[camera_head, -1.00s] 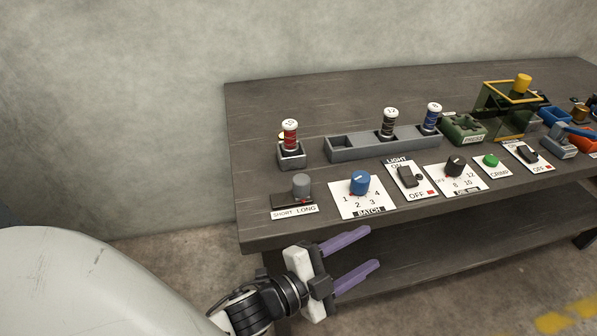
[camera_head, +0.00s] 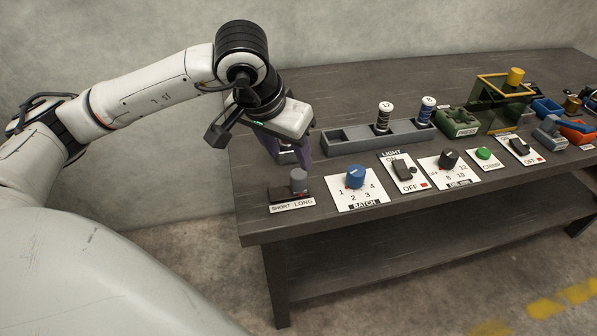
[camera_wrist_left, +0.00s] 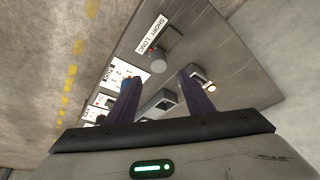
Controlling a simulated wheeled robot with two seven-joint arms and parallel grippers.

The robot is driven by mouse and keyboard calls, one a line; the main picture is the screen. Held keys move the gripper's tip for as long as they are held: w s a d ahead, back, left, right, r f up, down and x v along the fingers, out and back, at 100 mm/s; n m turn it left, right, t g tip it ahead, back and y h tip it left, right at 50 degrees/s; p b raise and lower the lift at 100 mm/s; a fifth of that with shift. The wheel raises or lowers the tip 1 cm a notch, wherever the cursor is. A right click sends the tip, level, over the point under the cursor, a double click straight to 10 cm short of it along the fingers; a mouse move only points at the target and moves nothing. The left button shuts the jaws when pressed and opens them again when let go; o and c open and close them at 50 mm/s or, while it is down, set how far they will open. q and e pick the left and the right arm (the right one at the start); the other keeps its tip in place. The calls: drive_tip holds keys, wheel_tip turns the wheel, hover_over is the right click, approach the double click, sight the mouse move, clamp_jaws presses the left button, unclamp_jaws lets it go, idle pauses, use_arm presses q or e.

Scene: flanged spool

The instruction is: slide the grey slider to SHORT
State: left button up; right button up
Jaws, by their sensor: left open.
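The grey slider (camera_head: 299,180) is a round grey knob on a dark track near the table's front left. It stands at the right end of the track, above the word LONG on its SHORT LONG label (camera_head: 292,205). My left gripper (camera_head: 288,158) hangs above the table just behind the slider, fingers pointing down, open and empty. In the left wrist view the slider knob (camera_wrist_left: 157,62) shows beyond and between the two purple fingers, apart from them. My right gripper is not in view.
To the right are the blue BATCH dial (camera_head: 355,176), the LIGHT switch (camera_head: 403,170) and a grey spool rack (camera_head: 380,138). A spool (camera_wrist_left: 209,87) shows beside the right finger in the wrist view. The table left of the slider is clear.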

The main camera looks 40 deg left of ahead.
sight(298, 174)
use_arm(q)
drive_tip(key=x, duration=0.9)
drive_tip(key=shift+d+f, duration=0.1)
drive_tip(key=shift+f, duration=0.25)
